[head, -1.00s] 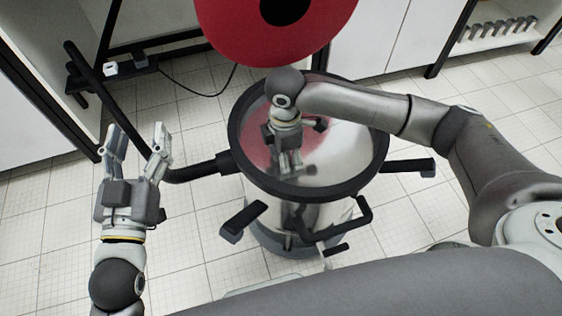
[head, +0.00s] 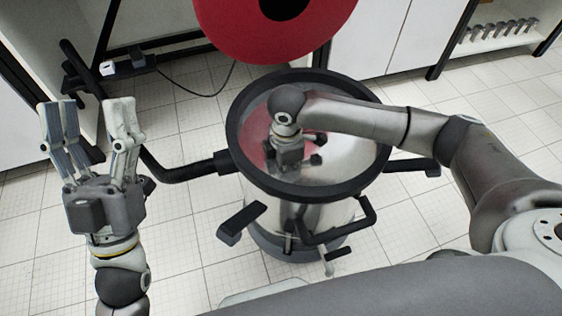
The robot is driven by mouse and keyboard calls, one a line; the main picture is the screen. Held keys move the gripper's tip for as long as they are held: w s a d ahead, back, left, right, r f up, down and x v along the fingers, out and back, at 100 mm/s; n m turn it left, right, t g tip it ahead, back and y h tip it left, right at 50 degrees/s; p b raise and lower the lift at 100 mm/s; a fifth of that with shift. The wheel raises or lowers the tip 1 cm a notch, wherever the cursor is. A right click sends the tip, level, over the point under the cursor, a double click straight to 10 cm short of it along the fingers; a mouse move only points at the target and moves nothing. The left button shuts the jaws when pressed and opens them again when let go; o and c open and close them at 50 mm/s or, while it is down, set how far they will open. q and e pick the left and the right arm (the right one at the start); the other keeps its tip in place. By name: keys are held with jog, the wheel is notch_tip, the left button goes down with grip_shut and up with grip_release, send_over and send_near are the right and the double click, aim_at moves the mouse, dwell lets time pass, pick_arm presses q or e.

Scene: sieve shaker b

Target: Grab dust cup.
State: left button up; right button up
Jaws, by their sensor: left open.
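I cannot tell for sure which part is the dust cup. A shiny steel drum (head: 320,212) with a black rim stands on the floor in the middle of the head view. A large red disc (head: 235,30) with a black centre shows above and behind it, cut off by the top edge. My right gripper (head: 300,158) is over or inside the drum's open top. Its fingers are partly hidden, and I cannot see whether it holds anything. My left gripper (head: 91,112) is open and empty, left of the drum and apart from it, fingers pointing up the picture.
A black hose (head: 185,173) leaves the drum's left side and curves up to the left. Black feet and handles (head: 243,222) stick out around the drum. A black frame with a cable (head: 205,92) stands behind. White cabinets (head: 370,40) line the back. Tiled floor is clear at right.

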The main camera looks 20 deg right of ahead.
jog(key=shift+f, duration=0.4)
jog(key=c, duration=1.3)
jog(key=shift+r, duration=0.15)
